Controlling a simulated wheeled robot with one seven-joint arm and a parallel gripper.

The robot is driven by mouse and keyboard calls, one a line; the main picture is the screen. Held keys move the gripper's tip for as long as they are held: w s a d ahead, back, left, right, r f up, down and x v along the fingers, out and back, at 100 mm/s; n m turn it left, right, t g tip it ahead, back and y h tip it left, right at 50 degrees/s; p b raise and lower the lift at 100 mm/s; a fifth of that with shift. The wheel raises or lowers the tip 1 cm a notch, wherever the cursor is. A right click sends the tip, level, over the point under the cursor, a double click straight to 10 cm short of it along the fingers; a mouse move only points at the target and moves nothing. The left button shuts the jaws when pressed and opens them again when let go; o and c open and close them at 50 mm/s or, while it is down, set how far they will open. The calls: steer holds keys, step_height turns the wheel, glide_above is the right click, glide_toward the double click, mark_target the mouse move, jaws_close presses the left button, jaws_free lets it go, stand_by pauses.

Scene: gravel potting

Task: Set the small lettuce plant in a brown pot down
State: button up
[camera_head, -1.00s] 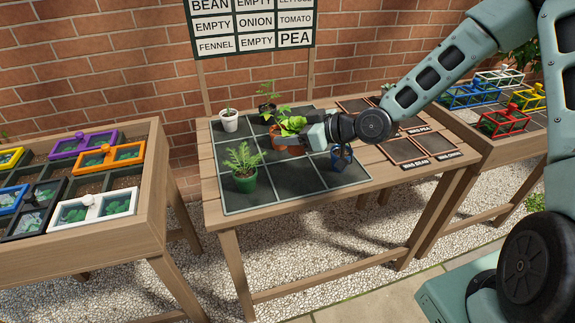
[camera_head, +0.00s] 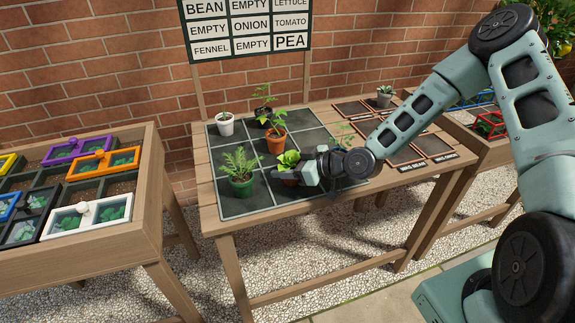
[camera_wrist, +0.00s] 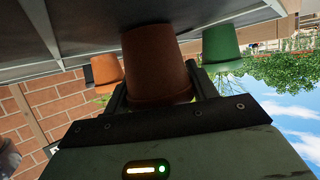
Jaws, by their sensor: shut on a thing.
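The small lettuce plant (camera_head: 289,159) has bright green leaves and sits in a brown pot (camera_wrist: 157,62). In the head view the pot is mostly hidden by my gripper (camera_head: 300,176). My gripper is shut on the pot, with a finger on each side in the wrist view. The pot is upright over the front middle square of the dark gridded mat (camera_head: 231,208). I cannot tell whether its base touches the mat. A green pot with a feathery plant (camera_head: 240,180) stands just left of it. An orange pot with a plant (camera_head: 275,139) stands behind it.
A white pot (camera_head: 225,124) and a dark pot (camera_head: 264,115) stand at the mat's back. A leafy plant (camera_head: 345,134) shows behind my wrist, its pot hidden. A sign (camera_head: 248,26) names the squares. Labelled trays (camera_head: 433,144) lie right of the mat.

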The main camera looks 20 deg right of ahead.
steer(key=shift+f, duration=0.15)
steer(key=o, duration=1)
steer(key=shift+o, duration=0.2)
